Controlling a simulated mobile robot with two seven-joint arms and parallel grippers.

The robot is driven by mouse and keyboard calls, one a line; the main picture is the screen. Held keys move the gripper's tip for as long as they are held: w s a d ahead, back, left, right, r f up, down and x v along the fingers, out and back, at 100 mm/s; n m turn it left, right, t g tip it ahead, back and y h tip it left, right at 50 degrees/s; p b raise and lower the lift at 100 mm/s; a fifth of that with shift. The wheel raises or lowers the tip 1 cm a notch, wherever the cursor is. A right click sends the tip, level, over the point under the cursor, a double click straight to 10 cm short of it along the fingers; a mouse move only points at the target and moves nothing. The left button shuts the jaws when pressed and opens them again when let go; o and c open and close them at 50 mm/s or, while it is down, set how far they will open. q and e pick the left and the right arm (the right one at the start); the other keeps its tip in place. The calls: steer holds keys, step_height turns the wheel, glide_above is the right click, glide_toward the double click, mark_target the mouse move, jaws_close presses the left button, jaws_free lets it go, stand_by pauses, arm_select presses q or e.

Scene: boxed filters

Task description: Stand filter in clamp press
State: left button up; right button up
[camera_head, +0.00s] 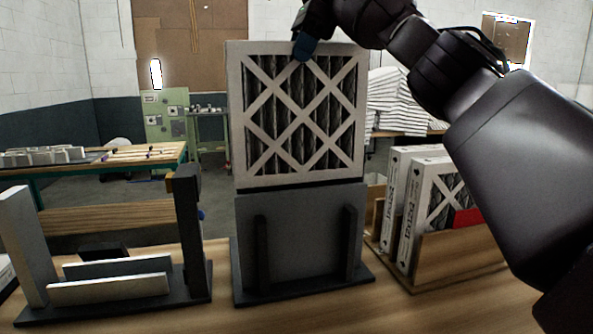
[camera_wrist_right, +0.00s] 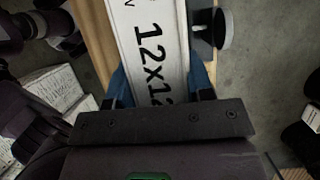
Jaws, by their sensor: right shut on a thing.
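A filter (camera_head: 296,120) with a light frame, X-shaped lattice and dark pleats is upright in the middle of the head view. My right gripper (camera_head: 305,46) is shut on its top edge. The right wrist view shows blue fingers (camera_wrist_right: 160,88) on both sides of the white edge, printed "12x1…". Below the filter is a dark grey upright plate (camera_head: 297,230) with two black posts on a base. I cannot tell whether the filter touches it. At left is a fixture (camera_head: 190,296) with a light block, a dark post and two light rails. My left gripper is not seen.
At right, a wooden crate (camera_head: 455,258) holds more filters (camera_head: 402,205) and a red piece. Behind are a workbench (camera_head: 100,165), a green machine (camera_head: 165,115) and a white stack (camera_head: 397,105). A round-ended dark part (camera_wrist_right: 224,28) sits beside the filter in the wrist view.

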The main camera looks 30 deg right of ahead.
steer(key=b, duration=0.3)
glide_above(299, 162)
steer(key=w+d, duration=0.1)
steer(key=w, duration=0.1)
steer(key=f, duration=0.9)
steer(key=shift+w+d+f, duration=0.15)
steer(key=shift+w+f, duration=0.05)
steer(key=shift+f, duration=0.05)
step_height(299, 162, down, 10)
steer(key=shift+s+b, duration=0.15)
steer(key=shift+b, duration=0.9)
step_height(299, 162, down, 4)
steer(key=shift+f+b, duration=0.2)
steer(key=shift+b, duration=0.15)
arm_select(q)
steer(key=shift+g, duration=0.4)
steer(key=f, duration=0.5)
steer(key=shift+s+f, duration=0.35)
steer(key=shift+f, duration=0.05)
arm_select(e)
steer(key=shift+r, duration=0.1)
steer(key=o, duration=1.4)
steer(key=shift+c, duration=0.2)
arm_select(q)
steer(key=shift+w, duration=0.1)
